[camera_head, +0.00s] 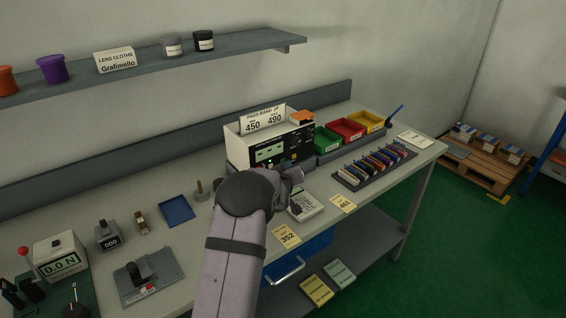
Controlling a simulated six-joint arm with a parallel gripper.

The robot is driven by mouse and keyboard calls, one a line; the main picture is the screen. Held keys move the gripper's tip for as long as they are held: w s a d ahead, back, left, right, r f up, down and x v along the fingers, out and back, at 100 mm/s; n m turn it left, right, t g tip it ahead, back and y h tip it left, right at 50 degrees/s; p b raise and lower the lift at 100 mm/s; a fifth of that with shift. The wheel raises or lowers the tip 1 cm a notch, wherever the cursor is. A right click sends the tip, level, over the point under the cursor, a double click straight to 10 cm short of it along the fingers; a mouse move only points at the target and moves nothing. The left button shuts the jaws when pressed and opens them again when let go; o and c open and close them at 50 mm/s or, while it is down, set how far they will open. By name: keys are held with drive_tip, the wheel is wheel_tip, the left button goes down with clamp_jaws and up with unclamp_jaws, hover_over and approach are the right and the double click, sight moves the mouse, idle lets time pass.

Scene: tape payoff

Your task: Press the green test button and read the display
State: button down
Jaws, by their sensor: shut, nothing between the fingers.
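The tester (236,150) is a pale box with a black front panel, standing at the back of the bench. Its lit green display (269,152) faces me, but the reading is too small to make out. A sign reading "PASS BAND" with 450 and 490 (263,120) stands on top. I cannot make out the green test button for certain; my arm covers the lower front of the tester. My gripper (297,186) is shut and empty, just in front of the tester's lower right. I cannot tell whether it touches anything.
Green, red (346,130) and yellow bins stand right of the tester, behind a rack of coloured parts (375,166). A pale device (306,205) and cards marked 352 (286,236) and 463 (343,204) lie near the front edge. A blue tray (177,211) lies left.

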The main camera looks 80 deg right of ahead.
drive_tip(key=shift+w+d, duration=0.25)
drive_tip(key=shift+w, duration=0.05)
idle(0.5)
drive_tip(key=shift+s+a+b, duration=0.1)
drive_tip(key=shift+s+b, duration=0.05)
drive_tip(key=shift+b, duration=0.15)
drive_tip(key=shift+s+a, duration=0.45)
idle(0.5)
drive_tip(key=shift+s+a, duration=1.75)
drive_tip(key=shift+a, duration=0.05)
